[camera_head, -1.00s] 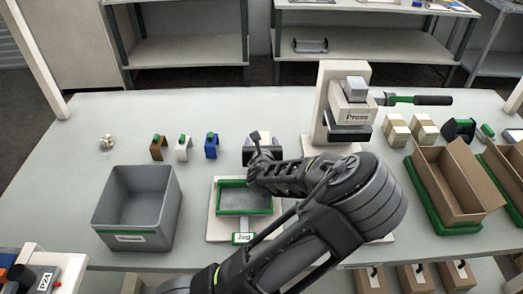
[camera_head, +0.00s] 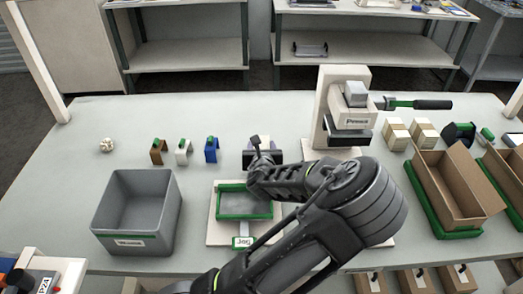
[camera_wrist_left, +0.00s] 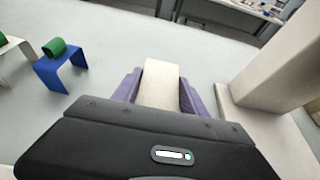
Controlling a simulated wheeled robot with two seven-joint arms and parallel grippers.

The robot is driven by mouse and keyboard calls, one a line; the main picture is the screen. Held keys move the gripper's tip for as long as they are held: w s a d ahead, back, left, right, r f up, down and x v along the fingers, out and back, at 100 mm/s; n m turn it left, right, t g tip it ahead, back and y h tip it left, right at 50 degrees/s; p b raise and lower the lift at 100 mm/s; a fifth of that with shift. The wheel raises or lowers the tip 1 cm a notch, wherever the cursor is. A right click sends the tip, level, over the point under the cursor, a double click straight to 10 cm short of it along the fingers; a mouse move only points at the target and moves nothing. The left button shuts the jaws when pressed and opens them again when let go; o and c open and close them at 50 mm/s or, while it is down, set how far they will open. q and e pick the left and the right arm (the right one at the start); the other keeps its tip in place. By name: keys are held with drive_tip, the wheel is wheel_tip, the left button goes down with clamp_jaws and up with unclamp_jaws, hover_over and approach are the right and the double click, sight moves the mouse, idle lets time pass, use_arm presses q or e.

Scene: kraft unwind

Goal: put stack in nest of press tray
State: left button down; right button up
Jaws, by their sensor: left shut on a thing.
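My left gripper (camera_head: 262,158) is over the table beyond the green-rimmed jog tray (camera_head: 217,216), to the left of the press (camera_head: 328,95). In the left wrist view its purple fingers (camera_wrist_left: 160,92) are shut on a cream block (camera_wrist_left: 161,80), which looks like the stack. The head view does not show the held stack clearly. The press has a pale upright, a dark pressing block and a green-and-black handle. My arm covers most of the press's lower part, so I cannot make out a nest in its tray. My right gripper is not in view.
A grey bin (camera_head: 137,213) stands at the left. Brown, white and blue clips (camera_head: 211,150) stand behind it. Two banded stacks (camera_head: 396,134) are right of the press, behind an open cardboard box (camera_head: 455,185) in a green frame. The table's back left is mostly clear.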

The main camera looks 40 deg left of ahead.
sight(262, 146)
use_arm(q)
wheel_tip(262, 146, up, 10)
idle(0.4)
idle(0.7)
